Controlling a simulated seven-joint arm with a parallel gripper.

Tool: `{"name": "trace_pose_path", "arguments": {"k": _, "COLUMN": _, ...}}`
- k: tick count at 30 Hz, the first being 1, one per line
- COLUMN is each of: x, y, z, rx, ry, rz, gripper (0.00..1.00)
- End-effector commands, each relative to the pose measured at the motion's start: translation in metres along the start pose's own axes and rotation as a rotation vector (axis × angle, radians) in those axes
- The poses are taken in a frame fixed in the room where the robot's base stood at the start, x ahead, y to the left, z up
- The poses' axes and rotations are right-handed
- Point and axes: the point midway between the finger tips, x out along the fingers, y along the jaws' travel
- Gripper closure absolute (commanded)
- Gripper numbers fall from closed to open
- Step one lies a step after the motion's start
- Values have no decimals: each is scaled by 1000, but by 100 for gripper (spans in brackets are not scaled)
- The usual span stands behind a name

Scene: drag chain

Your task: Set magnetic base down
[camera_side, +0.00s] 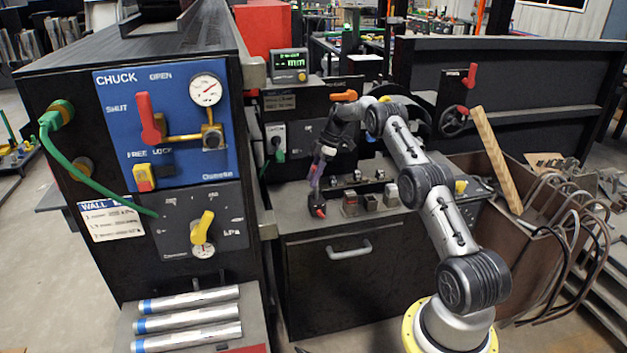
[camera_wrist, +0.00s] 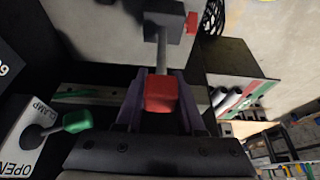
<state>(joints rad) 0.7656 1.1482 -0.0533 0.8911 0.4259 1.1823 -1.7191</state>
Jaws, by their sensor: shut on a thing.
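My gripper (camera_side: 316,178) points down over the left part of the dark bench top. It is shut on the magnetic base, with its purple fingers on either side of a red block (camera_wrist: 161,93) in the wrist view. From that block a grey rod runs to the dark body of the magnetic base (camera_wrist: 163,12), which has a red knob (camera_wrist: 191,22) on its side. In the side view the dark magnetic base (camera_side: 317,203) hangs below the fingers near the bench's front edge. I cannot tell whether it touches the bench.
Several small metal blocks (camera_side: 368,202) stand on the bench right of the base. A white panel with a green lever (camera_wrist: 77,122) is close on the left in the wrist view. The tall machine with the blue chuck panel (camera_side: 165,125) walls off the left.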

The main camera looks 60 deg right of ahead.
Motion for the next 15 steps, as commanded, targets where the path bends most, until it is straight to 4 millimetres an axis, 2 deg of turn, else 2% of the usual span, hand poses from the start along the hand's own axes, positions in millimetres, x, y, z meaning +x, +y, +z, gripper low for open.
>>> {"name": "trace_pose_path", "arguments": {"k": 3, "x": 7, "y": 2, "z": 3, "rx": -3, "ry": 2, "rz": 7, "gripper": 100}}
{"name": "trace_pose_path", "arguments": {"k": 15, "x": 10, "y": 2, "z": 4, "rx": -4, "ry": 2, "rz": 8, "gripper": 100}}
